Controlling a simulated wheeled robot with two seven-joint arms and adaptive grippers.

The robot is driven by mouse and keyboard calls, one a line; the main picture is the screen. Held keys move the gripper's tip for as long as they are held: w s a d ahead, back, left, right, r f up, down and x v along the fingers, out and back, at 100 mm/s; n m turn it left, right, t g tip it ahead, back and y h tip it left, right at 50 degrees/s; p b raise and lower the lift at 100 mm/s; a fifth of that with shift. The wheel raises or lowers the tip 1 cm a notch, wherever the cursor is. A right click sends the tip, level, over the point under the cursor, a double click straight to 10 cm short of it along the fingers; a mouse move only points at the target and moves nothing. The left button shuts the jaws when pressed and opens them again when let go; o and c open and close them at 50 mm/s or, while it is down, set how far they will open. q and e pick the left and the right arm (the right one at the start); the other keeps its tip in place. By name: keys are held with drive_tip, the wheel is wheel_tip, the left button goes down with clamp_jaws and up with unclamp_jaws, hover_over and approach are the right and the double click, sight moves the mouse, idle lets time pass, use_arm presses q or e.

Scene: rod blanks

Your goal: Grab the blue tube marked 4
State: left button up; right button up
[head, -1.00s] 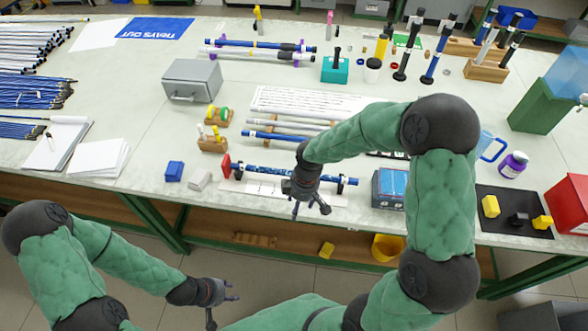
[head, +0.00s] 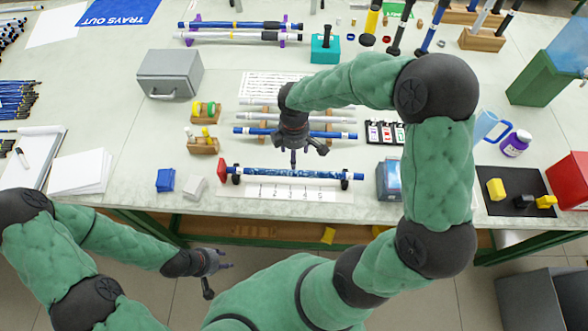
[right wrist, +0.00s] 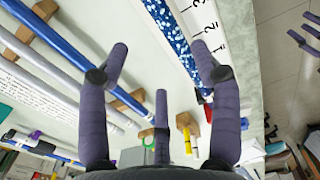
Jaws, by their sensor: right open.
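A plain blue tube (head: 258,131) lies across a wooden rack with white tubes (head: 290,117). A speckled blue tube (head: 292,172) lies on black supports just in front, along a white numbered strip. Another blue tube (head: 235,25) lies at the back. I cannot read a 4 on any tube. My right gripper (head: 303,152) is open and empty, above the gap between the rack and the speckled tube, hiding part of the rack. In the right wrist view its spread fingers (right wrist: 160,85) have the plain blue tube (right wrist: 45,70) to the left and the speckled tube (right wrist: 172,30) above. My left gripper (head: 222,262) is open and empty off the table's front.
A grey box (head: 170,74), a blue block (head: 166,180) and a white block (head: 194,187) stand to the left. Wooden holders (head: 203,146) with small items stand left of the rack.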

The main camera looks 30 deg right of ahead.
sight(295, 173)
wheel_tip(295, 173, down, 3)
drive_tip(key=shift+s+b, duration=0.15)
drive_tip(key=shift+b, duration=0.2)
drive_tip(key=shift+f, duration=0.8)
drive_tip(key=f+b, duration=0.1)
drive_tip(key=f, duration=0.1)
drive_tip(key=f+b, duration=0.1)
drive_tip(key=f, duration=0.1)
drive_tip(key=shift+s+a+f, duration=0.1)
drive_tip(key=shift+s+f, duration=0.1)
drive_tip(key=shift+c, duration=0.3)
drive_tip(key=c, duration=1.2)
